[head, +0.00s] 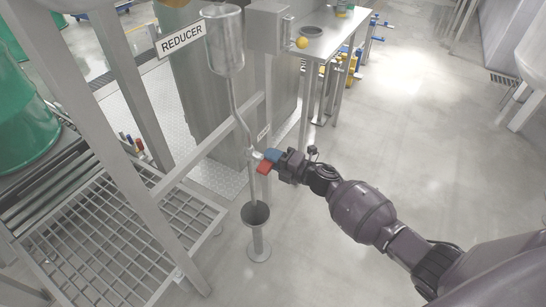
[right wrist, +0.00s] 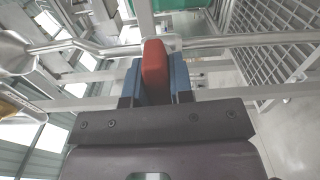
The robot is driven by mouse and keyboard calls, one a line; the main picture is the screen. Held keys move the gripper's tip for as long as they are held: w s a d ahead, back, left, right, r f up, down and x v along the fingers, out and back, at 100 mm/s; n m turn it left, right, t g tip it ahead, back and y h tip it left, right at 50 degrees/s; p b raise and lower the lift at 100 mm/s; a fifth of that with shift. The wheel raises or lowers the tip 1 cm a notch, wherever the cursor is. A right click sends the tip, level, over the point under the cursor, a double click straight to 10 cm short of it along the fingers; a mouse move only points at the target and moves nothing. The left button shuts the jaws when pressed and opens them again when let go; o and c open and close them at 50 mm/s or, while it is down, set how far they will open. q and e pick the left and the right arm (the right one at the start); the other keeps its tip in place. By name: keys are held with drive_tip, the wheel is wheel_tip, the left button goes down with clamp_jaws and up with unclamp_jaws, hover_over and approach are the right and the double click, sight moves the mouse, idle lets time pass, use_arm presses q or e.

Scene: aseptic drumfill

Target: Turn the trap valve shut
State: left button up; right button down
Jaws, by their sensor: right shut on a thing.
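The trap valve has a red handle (head: 264,167) on a thin vertical steel pipe (head: 238,108) below a steel vessel (head: 225,45). My right gripper (head: 270,158), with blue fingers, is at the handle. In the right wrist view the red handle (right wrist: 155,64) sits between the two blue fingers of the right gripper (right wrist: 160,78), which are shut on it. The valve body is mostly hidden behind the handle and fingers. My left gripper is not in view.
A funnel-topped drain (head: 256,215) stands on the floor below the pipe. A grey frame with a grating (head: 100,245) is at left, with a green drum (head: 22,120). A steel table (head: 325,40) stands behind. The floor at right is clear.

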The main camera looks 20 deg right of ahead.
drive_tip(key=shift+f+m, duration=0.1)
drive_tip(key=shift+m, duration=0.3)
drive_tip(key=c, duration=1)
unclamp_jaws()
drive_tip(key=shift+s+d, duration=0.35)
drive_tip(key=shift+s, duration=0.1)
drive_tip(key=p+v, duration=0.1)
drive_tip(key=v, duration=0.8)
drive_tip(key=shift+s+d, duration=0.2)
drive_tip(key=shift+s, duration=0.1)
